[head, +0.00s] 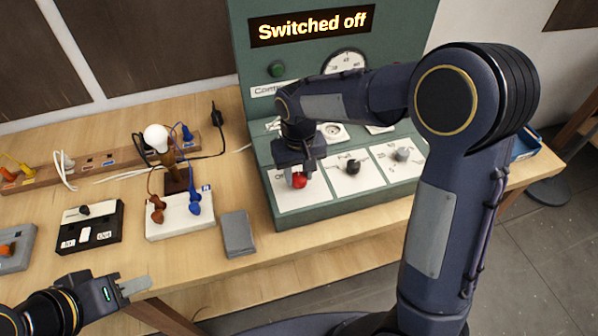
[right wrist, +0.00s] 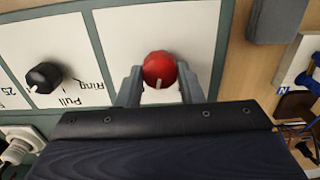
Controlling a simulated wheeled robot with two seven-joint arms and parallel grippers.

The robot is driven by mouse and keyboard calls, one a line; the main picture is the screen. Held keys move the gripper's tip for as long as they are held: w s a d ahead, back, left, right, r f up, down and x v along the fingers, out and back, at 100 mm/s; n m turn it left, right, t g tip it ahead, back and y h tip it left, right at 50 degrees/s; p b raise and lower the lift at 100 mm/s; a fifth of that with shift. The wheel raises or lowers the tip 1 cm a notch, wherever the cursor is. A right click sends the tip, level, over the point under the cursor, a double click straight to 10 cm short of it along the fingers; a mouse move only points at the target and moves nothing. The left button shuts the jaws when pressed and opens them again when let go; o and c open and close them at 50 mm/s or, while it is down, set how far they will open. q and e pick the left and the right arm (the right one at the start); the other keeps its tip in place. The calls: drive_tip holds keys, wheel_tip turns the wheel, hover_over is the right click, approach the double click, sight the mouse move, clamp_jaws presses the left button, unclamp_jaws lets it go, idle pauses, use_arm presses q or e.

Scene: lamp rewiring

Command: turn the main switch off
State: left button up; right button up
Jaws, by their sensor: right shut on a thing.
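The main switch is a red knob (head: 299,180) on the left white panel of the green control console (head: 340,205). My right gripper (head: 299,172) reaches down over it. In the right wrist view the red knob (right wrist: 159,69) sits between the two fingers of my right gripper (right wrist: 160,85), which is shut on it. A white mark shows on the knob's near side. The display (head: 312,25) on the console reads "Switched off". My left gripper (head: 132,288) is at the lower left, over the table's front edge, away from the console; its fingers look close together, and the gap is unclear.
Right of the red knob are a black knob (head: 352,167) and a grey knob (head: 402,154). Left of the console are a grey block (head: 238,234), a white terminal box (head: 180,222) with brown and blue plugs, a bulb (head: 156,136) and a black switch box (head: 90,230).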

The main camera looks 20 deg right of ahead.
sight(299, 177)
drive_tip(key=n, duration=0.5)
drive_tip(key=shift+n, duration=0.3)
drive_tip(key=n, duration=0.5)
drive_tip(key=shift+n, duration=0.3)
drive_tip(key=o, duration=1)
drive_tip(key=shift+c, duration=0.2)
wheel_tip(299, 177, up, 8)
drive_tip(key=shift+f, duration=0.1)
